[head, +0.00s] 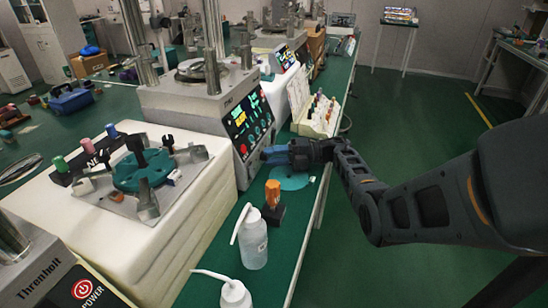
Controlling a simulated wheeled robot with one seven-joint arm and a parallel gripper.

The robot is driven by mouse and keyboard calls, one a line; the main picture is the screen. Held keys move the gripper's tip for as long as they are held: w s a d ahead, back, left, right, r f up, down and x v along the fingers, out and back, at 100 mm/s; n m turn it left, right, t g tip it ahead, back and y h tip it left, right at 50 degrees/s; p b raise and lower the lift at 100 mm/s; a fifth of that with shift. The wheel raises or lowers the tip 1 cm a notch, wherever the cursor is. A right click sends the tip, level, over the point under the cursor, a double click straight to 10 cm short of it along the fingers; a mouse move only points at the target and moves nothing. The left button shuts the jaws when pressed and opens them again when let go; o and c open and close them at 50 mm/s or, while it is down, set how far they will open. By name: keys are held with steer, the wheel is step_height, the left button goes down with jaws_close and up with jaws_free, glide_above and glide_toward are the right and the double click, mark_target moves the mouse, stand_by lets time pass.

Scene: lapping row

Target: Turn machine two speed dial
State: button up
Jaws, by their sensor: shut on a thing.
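A lapping machine (185,101) stands left of centre, with a tilted front panel (249,122) that carries a lit display and rows of small knobs and buttons. Small lettering on its body is hard to read; I take this for machine two. My gripper (270,153) reaches in from the right, its blue fingertips at the lower part of this panel. It is shut on a small knob there, which I take for the speed dial. The fingers hide the dial, so its setting cannot be seen.
On the green bench below the panel lie a teal disc (290,179), an orange-topped item (273,195) and white wash bottles (254,243). A rack of small bottles (319,115) stands behind my gripper. Open green floor (400,120) lies to the right.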

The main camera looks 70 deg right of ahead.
steer(key=shift+f, duration=0.1)
steer(key=o, duration=1)
steer(key=shift+o, duration=0.2)
steer(key=b+v, duration=0.1)
steer(key=v, duration=0.5)
steer(key=shift+s+d, duration=0.2)
steer(key=shift+s, duration=0.1)
steer(key=shift+s+d, duration=0.25)
steer(key=shift+s, duration=0.2)
